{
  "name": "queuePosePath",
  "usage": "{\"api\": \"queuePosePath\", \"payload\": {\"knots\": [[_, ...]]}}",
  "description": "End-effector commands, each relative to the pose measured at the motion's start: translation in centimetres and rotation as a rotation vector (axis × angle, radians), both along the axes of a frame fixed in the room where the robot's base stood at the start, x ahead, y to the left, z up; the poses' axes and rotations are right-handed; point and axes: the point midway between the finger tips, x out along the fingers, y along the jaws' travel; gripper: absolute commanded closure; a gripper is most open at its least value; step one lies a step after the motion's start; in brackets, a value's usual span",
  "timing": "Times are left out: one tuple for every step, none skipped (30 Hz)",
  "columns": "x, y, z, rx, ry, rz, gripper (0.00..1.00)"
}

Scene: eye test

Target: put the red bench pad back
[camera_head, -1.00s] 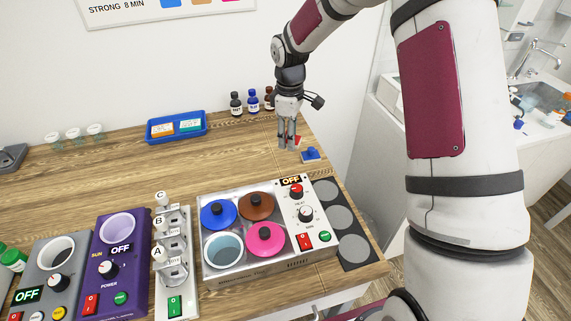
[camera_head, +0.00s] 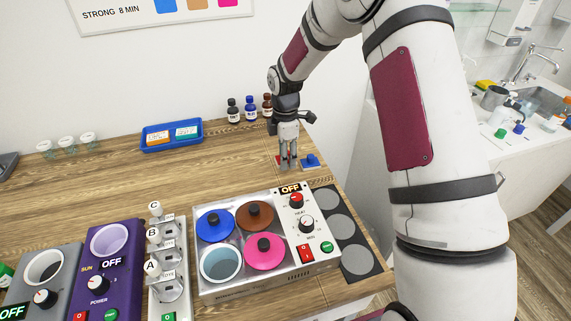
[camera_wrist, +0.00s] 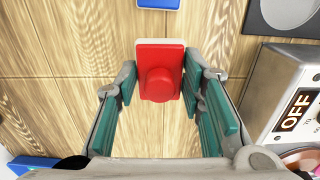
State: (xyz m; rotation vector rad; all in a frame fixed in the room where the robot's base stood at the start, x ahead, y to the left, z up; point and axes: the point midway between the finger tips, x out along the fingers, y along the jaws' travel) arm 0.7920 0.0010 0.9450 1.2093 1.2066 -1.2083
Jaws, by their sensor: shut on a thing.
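The red bench pad (camera_wrist: 160,72) is a small red block with a round knob and a pale base. It lies between the fingers of my gripper (camera_wrist: 163,92) in the wrist view, and the fingers are shut on it. In the head view my gripper (camera_head: 288,166) points down at the back right of the wooden table, and its fingers partly hide the red pad (camera_head: 280,160). I cannot tell whether the pad's base touches the table. A similar blue pad (camera_head: 310,161) sits just to its right; its edge shows at the top of the wrist view (camera_wrist: 158,3).
A steel bath unit (camera_head: 270,283) with coloured lids stands in front, beside a dark strip with grey discs (camera_head: 342,228). Dark bottles (camera_head: 250,110) stand behind my gripper. A blue tray (camera_head: 172,135) lies back left. Bare wood lies between tray and gripper.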

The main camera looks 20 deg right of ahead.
Motion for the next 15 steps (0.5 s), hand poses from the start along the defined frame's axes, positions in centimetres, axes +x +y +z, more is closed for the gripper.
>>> {"api": "queuePosePath", "payload": {"knots": [[-0.1, 0.0, -0.5, 0.000, 0.003, 0.000, 1.00], [-0.1, 0.0, -0.9, 0.000, 0.003, 0.001, 1.00], [-0.1, 0.1, -1.4, 0.000, 0.002, 0.001, 1.00], [-0.1, 0.1, -1.9, 0.000, 0.004, 0.001, 1.00], [-0.1, 0.1, -2.3, 0.000, 0.004, 0.001, 1.00], [-0.1, 0.1, -2.8, 0.000, 0.002, 0.001, 1.00], [-0.1, 0.1, -3.1, 0.000, 0.002, 0.001, 1.00], [-0.1, 0.1, -3.3, 0.000, 0.002, 0.001, 1.00], [0.0, 0.0, -3.4, -0.001, 0.000, 0.001, 1.00], [0.0, 0.0, -3.5, -0.001, 0.000, 0.000, 1.00], [0.0, 0.0, -3.4, -0.001, -0.001, 0.000, 1.00], [0.0, 0.0, -3.4, 0.000, -0.001, 0.000, 1.00], [0.0, 0.0, -3.4, 0.000, -0.001, 0.000, 1.00], [0.0, 0.0, -3.4, 0.000, 0.000, 0.000, 1.00], [0.0, 0.0, -3.4, 0.000, 0.000, 0.000, 1.00]]}}
